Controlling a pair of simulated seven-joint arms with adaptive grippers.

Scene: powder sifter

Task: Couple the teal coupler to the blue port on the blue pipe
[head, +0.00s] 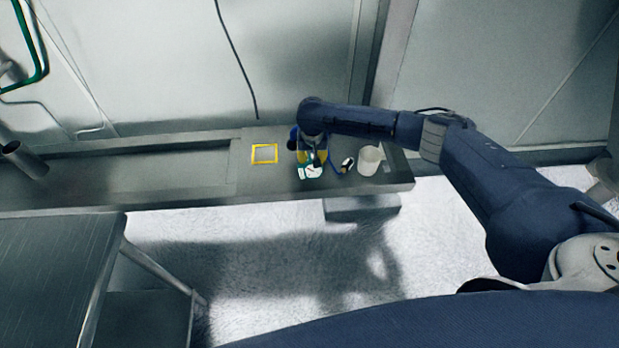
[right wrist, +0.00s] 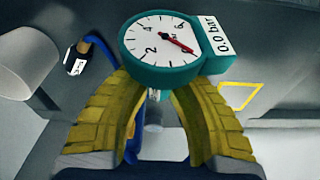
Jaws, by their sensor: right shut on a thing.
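A teal gauge with a white dial, a red needle and a "0.0 bar" label (right wrist: 158,62) is the only teal thing I see, apparently the teal coupler. It also shows small in the head view (head: 310,172). My right gripper (right wrist: 164,88) has its yellow fingers shut on it below the dial, where a small metal fitting shows; the grasp itself is partly hidden by the gauge. A curved blue pipe (right wrist: 101,45) ends in a dark, white-labelled end piece (right wrist: 77,60), left of the gauge and apart from it. A blue port cannot be made out. My left gripper is not in view.
A white cup (head: 370,159) stands right of the dark end piece on the grey bench (head: 220,198). A yellow square outline (head: 265,161) lies left of the gripper. The bench further left is mostly clear. A black cable (head: 235,55) hangs against the wall behind.

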